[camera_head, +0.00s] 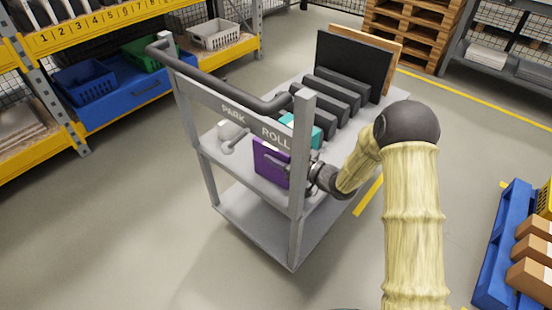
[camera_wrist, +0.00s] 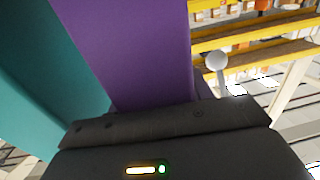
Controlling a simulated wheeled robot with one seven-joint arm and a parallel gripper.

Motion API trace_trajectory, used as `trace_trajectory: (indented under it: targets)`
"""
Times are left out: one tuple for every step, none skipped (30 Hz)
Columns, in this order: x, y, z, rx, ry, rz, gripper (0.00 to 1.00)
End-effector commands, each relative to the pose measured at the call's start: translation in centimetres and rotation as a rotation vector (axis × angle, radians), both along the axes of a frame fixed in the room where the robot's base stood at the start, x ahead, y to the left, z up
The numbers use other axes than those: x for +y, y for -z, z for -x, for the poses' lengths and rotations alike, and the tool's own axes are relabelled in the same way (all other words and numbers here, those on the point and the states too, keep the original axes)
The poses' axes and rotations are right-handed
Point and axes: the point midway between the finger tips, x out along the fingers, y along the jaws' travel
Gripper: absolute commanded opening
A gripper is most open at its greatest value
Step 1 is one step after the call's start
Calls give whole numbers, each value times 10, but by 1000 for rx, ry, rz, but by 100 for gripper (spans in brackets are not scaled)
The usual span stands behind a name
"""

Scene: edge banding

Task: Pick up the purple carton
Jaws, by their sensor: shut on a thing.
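The purple carton (camera_head: 268,163) stands on the upper shelf of the grey cart, behind the cart's front frame in the head view. My gripper (camera_head: 296,172) reaches it from the right and is shut on it. The fingertips are hard to make out. In the wrist view the purple carton (camera_wrist: 130,45) rises straight out from the dark gripper body (camera_wrist: 165,130), and its lower end is hidden there. I cannot tell whether the carton is clear of the shelf.
A teal box (camera_head: 318,130) stands close behind the carton; it also fills the left of the wrist view (camera_wrist: 35,70). Dark upright dividers (camera_head: 338,95) stand farther back on the cart. The cart's handle bar (camera_head: 225,80) and post (camera_head: 300,150) are close by.

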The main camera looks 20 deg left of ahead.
Motion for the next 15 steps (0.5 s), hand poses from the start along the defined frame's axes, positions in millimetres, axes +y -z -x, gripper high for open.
trace_trajectory:
  targets:
    - [0,-1,0,-1,0,-1,18]
    - [0,-1,0,-1,0,-1,18]
    - [0,-2,0,-1,0,-1,18]
    - [0,-3,0,-1,0,-1,18]
    - [0,-5,0,-1,0,-1,18]
    - [0,-8,0,-2,0,-2,18]
    - [0,-11,0,-2,0,-2,18]
    - [0,-14,0,-3,0,-2,18]
    - [0,-20,0,-3,0,-3,18]
    - [0,-25,0,-3,0,-3,18]
    - [0,-28,0,-3,0,-3,18]
    - [0,-34,0,-3,0,-2,18]
    - [0,-40,0,-4,0,-2,18]
    - [-3,-41,0,-2,1,0,18]
    - [-13,-37,2,3,4,1,18]
